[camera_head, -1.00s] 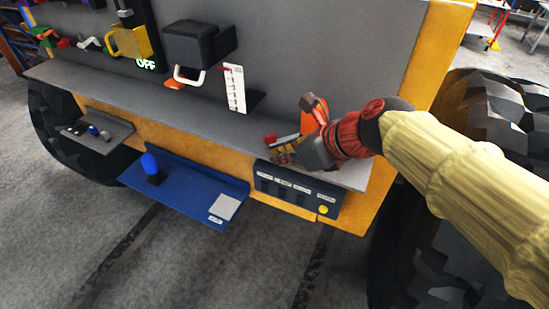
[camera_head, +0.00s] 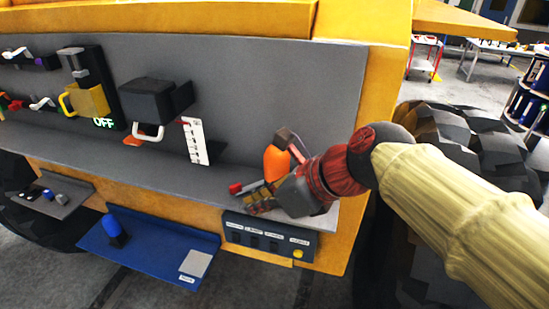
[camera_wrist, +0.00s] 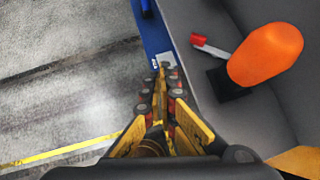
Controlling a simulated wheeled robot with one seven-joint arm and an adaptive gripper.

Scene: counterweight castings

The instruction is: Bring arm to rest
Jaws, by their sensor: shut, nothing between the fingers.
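My gripper (camera_head: 252,202) is at the right end of the grey shelf (camera_head: 85,146), low over its front edge, with my arm reaching in from the right. In the wrist view its fingers (camera_wrist: 160,90) are together with nothing between them. An orange knob (camera_head: 276,163) stands right behind the gripper in the head view. The knob shows large in the wrist view (camera_wrist: 266,54), to the right of the fingers and apart from them.
A blue tray (camera_head: 150,250) with a blue-topped peg hangs below the shelf. A dark labelled panel (camera_head: 262,236) is just under my gripper. A black box with a white handle (camera_head: 150,100), a white scale strip (camera_head: 194,142) and a yellow-handled unit (camera_head: 88,100) are further left.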

